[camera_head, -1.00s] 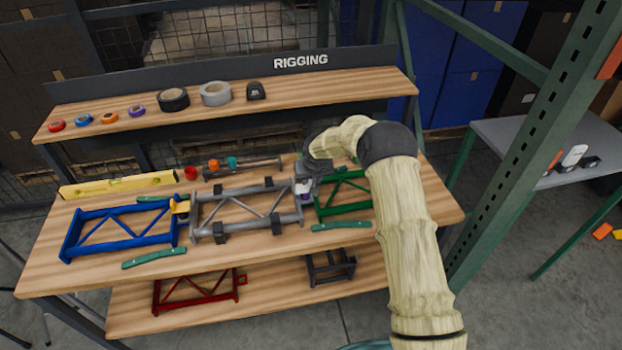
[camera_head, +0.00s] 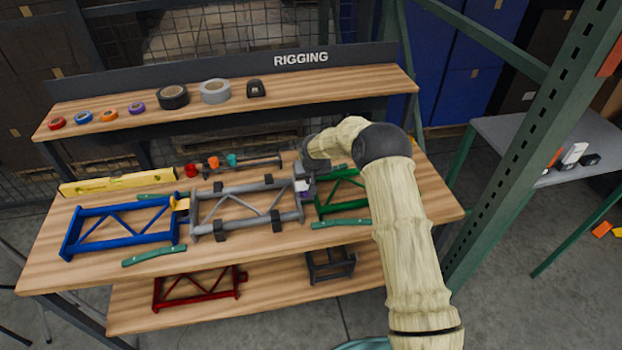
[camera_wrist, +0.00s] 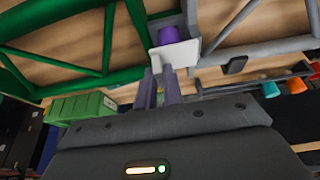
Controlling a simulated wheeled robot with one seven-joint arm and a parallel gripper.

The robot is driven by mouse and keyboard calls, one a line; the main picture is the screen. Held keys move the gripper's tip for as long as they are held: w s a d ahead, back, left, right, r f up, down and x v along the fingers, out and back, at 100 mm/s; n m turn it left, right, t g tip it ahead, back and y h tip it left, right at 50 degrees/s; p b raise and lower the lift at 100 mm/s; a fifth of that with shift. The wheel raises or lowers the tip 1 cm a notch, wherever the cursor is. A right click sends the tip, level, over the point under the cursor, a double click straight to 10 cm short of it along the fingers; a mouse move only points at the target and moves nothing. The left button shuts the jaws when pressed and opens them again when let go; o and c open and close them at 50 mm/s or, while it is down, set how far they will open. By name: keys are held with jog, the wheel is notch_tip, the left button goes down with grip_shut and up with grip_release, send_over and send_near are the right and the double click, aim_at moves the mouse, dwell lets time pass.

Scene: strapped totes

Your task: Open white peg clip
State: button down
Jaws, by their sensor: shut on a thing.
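The white peg clip (camera_wrist: 175,56) sits at the joint between the grey truss (camera_wrist: 255,50) and the green truss (camera_wrist: 108,45). A purple peg (camera_wrist: 168,34) stands against it. My gripper (camera_wrist: 165,76) has its narrow fingers close together at the clip's near edge, shut on it. In the head view, the white clip (camera_head: 303,185) is a small patch at the right end of the grey truss (camera_head: 245,206). My gripper (camera_head: 308,172) reaches it from behind, and my arm hides part of the green truss (camera_head: 340,190).
Teal bars (camera_head: 155,255), a yellow level (camera_head: 118,184) and small orange and teal cups (camera_head: 232,159) lie around. The rear shelf holds tape rolls (camera_head: 173,97).

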jog(key=shift+a, duration=0.1)
jog(key=h+b, duration=0.1)
jog(key=b, duration=0.1)
jog(key=a+t+h+b, duration=0.1)
jog(key=b, duration=0.1)
jog(key=a+r+n+h+b, duration=0.1)
jog(key=h+b, duration=0.1)
jog(key=b, duration=0.1)
jog(key=shift+s+a, duration=0.1)
jog(key=shift+s, duration=0.2)
jog(key=h+b, duration=0.1)
jog(key=a+t+h+b, duration=0.1)
jog(key=b, duration=0.1)
jog(key=a+n+t+h+b, duration=0.1)
jog(key=h, duration=0.1)
jog(key=shift+s+a+r, duration=0.15)
jog(key=shift+s+r, duration=0.2)
jog(key=a+n+t+h+b, duration=0.1)
jog(key=h+b, duration=0.1)
jog(key=b, duration=0.1)
jog(key=s+a+f+n+t+h+b, duration=0.1)
jog(key=a+t+h+b, duration=0.1)
jog(key=h+b, duration=0.1)
jog(key=a+f+n+t+h+b, duration=0.1)
jog(key=t+h+b, duration=0.1)
jog(key=h+b, duration=0.1)
jog(key=shift+s+a+b, duration=0.2)
jog(key=shift+a+b, duration=0.1)
jog(key=shift+b, duration=0.55)
jog(key=shift+r, duration=0.1)
